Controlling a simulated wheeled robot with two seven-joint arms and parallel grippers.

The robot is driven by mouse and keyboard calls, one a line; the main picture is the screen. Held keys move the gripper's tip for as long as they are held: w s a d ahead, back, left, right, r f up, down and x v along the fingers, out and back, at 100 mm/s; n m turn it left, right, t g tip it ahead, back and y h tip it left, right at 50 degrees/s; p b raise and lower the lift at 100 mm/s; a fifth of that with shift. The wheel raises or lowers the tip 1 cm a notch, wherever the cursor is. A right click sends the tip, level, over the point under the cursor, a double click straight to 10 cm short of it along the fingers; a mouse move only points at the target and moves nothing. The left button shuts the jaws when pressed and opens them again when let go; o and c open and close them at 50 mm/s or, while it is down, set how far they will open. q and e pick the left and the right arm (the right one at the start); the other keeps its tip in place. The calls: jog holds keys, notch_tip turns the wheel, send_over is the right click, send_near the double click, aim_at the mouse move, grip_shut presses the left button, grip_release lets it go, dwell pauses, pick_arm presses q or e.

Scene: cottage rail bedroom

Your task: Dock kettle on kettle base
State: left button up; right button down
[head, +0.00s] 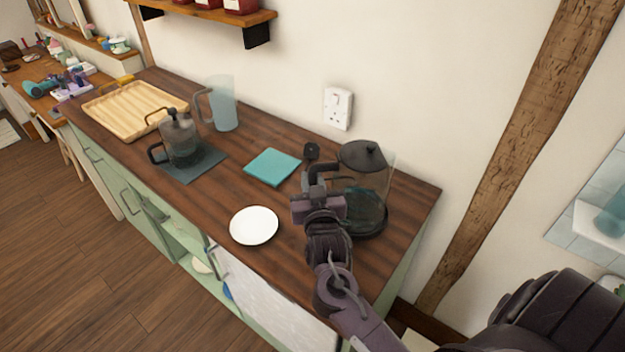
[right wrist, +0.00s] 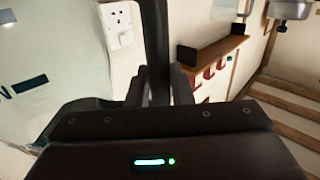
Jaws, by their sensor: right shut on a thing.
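The kettle (head: 374,188) has a clear glass body, a black lid and a black handle. It stands upright at the right end of the wooden counter. My right gripper (head: 319,190) is shut on its handle, on the kettle's left side. In the right wrist view the dark handle (right wrist: 156,45) runs up between the fingers (right wrist: 160,84), with the glass body at the left. A dark round rim, perhaps the kettle base, shows at the kettle's foot (head: 372,228). I cannot tell whether the two are apart or seated. My left gripper is not in view.
A white plate (head: 254,225) and a teal square mat (head: 272,167) lie left of the kettle. Further left are a French press (head: 179,138) on a dark mat, a glass pitcher (head: 223,104) and a wooden tray (head: 128,106). A socket (head: 338,108) is on the wall behind.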

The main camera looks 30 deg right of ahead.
jog(key=c, duration=1.6)
grip_release()
jog(key=shift+o, duration=0.2)
jog(key=shift+f, duration=0.15)
jog(key=shift+p+v, duration=0.7)
jog(key=shift+v, duration=1)
jog(key=p+v, duration=0.3)
jog(key=v, duration=0.4)
jog(key=shift+s+a, duration=0.25)
jog(key=shift+s, duration=0.05)
